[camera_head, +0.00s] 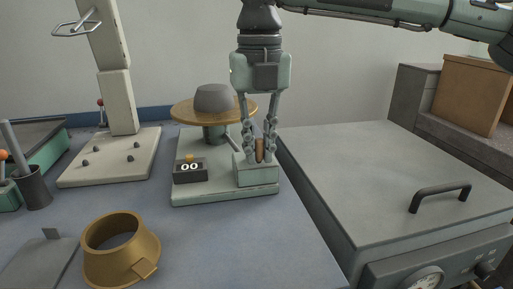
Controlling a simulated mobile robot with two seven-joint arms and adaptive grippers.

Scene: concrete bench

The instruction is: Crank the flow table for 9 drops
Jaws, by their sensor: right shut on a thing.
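The flow table (215,191) stands on the bench in the middle of the view, with a pale green base and a round brass-coloured top (185,112). A grey mound of material (213,98) sits on that top. A small black counter (190,170) on the base reads 00. My right gripper (259,152) comes down from above over the base's right end. Its fingers are shut on the brown crank handle (260,150), which is partly hidden between them. My left gripper is not in view.
A brass cone mould (122,250) stands at the front, beside a flat grey plate (40,262). A tall pale stand (118,100) and a dark cup with tools (33,187) are at left. A large grey lidded box (385,175) with a black handle (440,192) closely borders the flow table at right.

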